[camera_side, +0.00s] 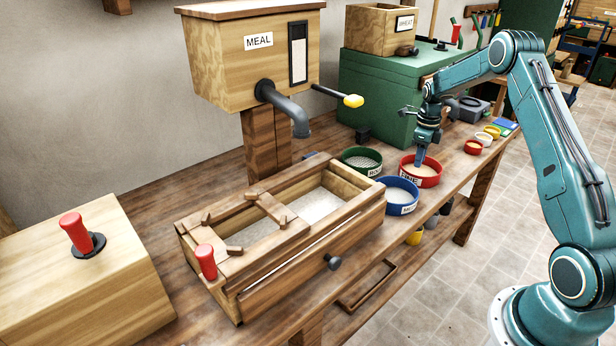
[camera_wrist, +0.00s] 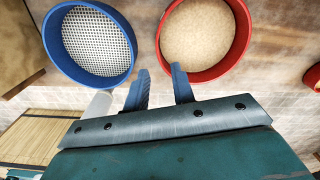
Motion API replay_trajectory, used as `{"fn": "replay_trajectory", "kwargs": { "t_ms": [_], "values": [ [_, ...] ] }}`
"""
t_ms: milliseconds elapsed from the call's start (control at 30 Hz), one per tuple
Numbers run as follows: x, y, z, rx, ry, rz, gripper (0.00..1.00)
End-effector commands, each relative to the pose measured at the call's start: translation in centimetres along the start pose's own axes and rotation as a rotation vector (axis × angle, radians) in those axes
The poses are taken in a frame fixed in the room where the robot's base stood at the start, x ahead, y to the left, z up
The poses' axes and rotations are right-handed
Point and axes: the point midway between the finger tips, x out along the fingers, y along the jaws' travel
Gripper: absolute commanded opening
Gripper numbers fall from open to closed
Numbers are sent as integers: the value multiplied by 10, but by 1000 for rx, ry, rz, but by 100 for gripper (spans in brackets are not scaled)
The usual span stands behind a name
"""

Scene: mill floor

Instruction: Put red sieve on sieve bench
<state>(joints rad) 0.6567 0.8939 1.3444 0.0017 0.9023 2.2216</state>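The red sieve (camera_side: 432,180), a round red-rimmed pan with a pale, fine-looking bed and a label, stands on the wooden table in the side view. In the wrist view the red sieve (camera_wrist: 240,52) is at top right. A wooden frame box (camera_side: 262,285) with rails and a pale bed, probably the sieve bench, stands left of the sieves.
A blue sieve (camera_side: 403,208) and a green sieve (camera_side: 362,172) stand close to the red one. A meal hopper (camera_side: 225,75) with a spout rises behind the frame box. A green cabinet (camera_side: 378,90) is behind the sieves. Small bowls (camera_side: 473,147) sit farther right.

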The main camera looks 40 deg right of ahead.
Motion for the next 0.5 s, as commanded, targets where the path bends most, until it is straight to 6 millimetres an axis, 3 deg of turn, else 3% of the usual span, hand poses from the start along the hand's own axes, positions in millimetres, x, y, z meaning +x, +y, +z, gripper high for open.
{"fn": "replay_trajectory", "kwargs": {
  "t_ms": [200,500],
  "values": [
    [-32,0,0,0,-2,-2,25],
    [-48,0,0,0,0,-1,25]
  ]
}}
